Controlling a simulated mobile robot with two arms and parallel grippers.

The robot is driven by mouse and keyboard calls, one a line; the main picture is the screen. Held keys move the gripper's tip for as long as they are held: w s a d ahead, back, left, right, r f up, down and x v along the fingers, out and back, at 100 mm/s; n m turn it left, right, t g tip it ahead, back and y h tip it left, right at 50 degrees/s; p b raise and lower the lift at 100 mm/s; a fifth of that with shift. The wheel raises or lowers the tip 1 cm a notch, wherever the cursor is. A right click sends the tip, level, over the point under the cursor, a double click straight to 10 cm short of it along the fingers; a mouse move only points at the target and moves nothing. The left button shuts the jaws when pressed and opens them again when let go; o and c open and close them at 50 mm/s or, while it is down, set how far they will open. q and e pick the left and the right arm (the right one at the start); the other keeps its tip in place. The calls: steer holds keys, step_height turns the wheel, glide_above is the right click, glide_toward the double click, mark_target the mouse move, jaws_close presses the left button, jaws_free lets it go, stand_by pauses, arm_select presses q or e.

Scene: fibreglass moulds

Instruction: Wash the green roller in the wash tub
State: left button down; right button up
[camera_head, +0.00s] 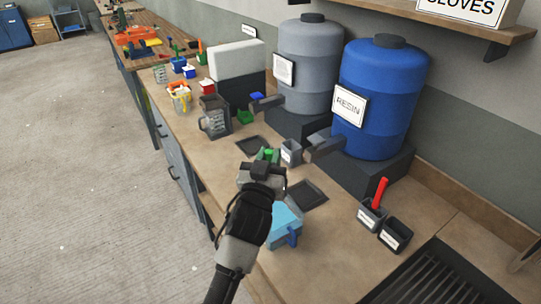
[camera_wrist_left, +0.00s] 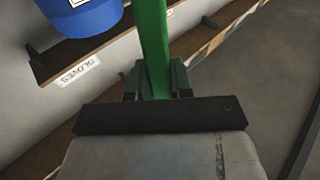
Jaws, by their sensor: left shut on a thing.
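My left gripper (camera_head: 264,165) is over the middle of the bench, shut on the green roller (camera_head: 268,154). Only a small green part of the roller shows past the gripper in the head view. In the left wrist view the green shaft of the roller (camera_wrist_left: 153,40) stands up between the fingers of my left gripper (camera_wrist_left: 155,78); its far end is out of frame. A light blue tub (camera_head: 286,218), which looks like the wash tub, stands on the bench to the right of my left forearm and is partly hidden by it. My right gripper is not in view.
A blue resin drum (camera_head: 385,75) and a grey drum (camera_head: 310,60) stand at the back on dark stands. A grey cup (camera_head: 291,153), a clear jug (camera_head: 214,118) and two dark holders, one with a red-handled tool (camera_head: 380,192), stand on the bench. A dark grate (camera_head: 440,280) lies front right.

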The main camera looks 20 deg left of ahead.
arm_select(q)
step_height(320, 180, down, 13)
steer(key=b, duration=1)
steer(key=shift+w, duration=0.45)
steer(key=shift+r, duration=0.15)
